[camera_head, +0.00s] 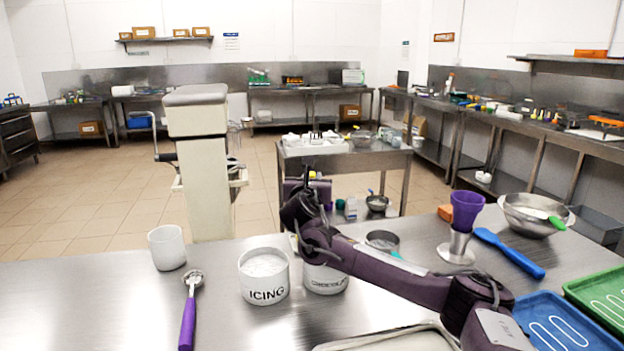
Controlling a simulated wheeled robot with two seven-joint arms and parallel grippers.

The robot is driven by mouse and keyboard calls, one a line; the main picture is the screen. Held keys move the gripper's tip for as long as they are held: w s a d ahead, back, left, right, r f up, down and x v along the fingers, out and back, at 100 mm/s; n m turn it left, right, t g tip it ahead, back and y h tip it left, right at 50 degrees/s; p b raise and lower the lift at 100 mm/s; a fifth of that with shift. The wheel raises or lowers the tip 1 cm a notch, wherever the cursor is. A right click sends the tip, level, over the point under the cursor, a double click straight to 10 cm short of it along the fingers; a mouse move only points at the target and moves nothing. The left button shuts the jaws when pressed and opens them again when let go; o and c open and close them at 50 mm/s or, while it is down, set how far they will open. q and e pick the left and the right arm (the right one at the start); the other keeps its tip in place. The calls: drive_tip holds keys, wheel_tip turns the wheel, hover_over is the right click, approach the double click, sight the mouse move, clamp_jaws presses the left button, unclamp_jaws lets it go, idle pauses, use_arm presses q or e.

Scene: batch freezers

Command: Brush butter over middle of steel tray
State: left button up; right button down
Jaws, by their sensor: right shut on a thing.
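The steel tray (390,341) lies at the bottom edge of the view, and only its far rim and part of its inside show. My right arm crosses above the bench from the lower right, over the tray's far side. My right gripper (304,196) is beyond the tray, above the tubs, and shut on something. The held thing is mostly hidden by the dark gripper, so I cannot make it out. A small steel pan (382,240) with a teal handle stands behind my forearm; its contents are unclear. I cannot identify a brush or butter for certain. My left gripper is not in view.
A white ICING tub (264,276) and a CHOCOLATE tub (325,279) stand below the gripper. A white cup (167,247) and purple-handled scoop (189,310) are left.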

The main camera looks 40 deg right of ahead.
drive_tip(key=shift+r+p, duration=2.35)
drive_tip(key=shift+r, duration=1.1)
